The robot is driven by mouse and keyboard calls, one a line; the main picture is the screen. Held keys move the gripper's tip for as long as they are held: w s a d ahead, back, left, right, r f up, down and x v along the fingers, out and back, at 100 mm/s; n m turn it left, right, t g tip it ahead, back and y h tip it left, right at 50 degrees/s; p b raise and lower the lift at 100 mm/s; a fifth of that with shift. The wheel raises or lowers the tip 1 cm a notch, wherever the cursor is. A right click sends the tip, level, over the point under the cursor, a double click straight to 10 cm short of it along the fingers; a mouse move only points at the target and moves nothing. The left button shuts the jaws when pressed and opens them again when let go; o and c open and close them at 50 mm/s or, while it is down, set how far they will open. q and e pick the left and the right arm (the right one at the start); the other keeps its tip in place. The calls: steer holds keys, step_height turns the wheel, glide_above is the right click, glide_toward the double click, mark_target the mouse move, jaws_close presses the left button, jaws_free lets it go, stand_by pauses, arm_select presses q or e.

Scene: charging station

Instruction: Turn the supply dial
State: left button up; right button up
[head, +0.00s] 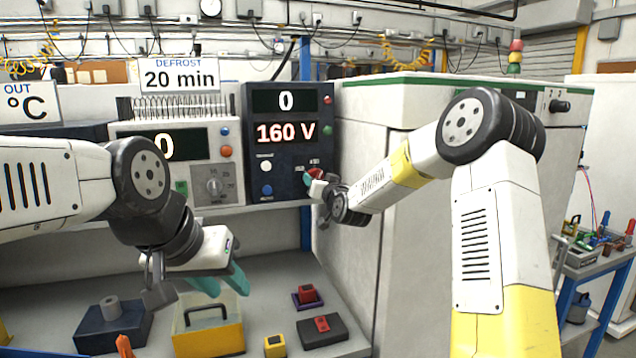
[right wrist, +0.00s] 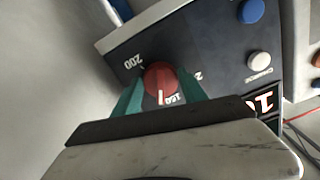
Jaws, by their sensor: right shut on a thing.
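The supply dial is a red knob (right wrist: 160,80) with a pale pointer line, seen in the right wrist view on a dark panel with printed marks such as 200 and 150 around it. In the head view the dial (head: 315,173) is partly hidden by my right gripper (head: 313,180). The right gripper's teal fingers (right wrist: 160,95) are shut on the dial, one on each side. The dark supply unit (head: 290,150) shows 0 above and 160 V below. My left gripper (head: 215,282) hangs over the bench with teal fingers; its opening is hard to judge.
A pale unit with a grey knob (head: 213,186) stands left of the supply under a DEFROST 20 min sign (head: 180,76). Below are a yellow case (head: 210,338), a dark block (head: 112,328) and small coloured blocks on the bench. A white cabinet (head: 385,150) stands to the right.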

stand_by(0.3)
steer(key=o, duration=1.4)
steer(key=shift+c, duration=0.2)
steer(key=shift+s, duration=0.1)
steer(key=v, duration=0.7)
steer(key=shift+s, duration=0.25)
steer(key=shift+d, duration=0.1)
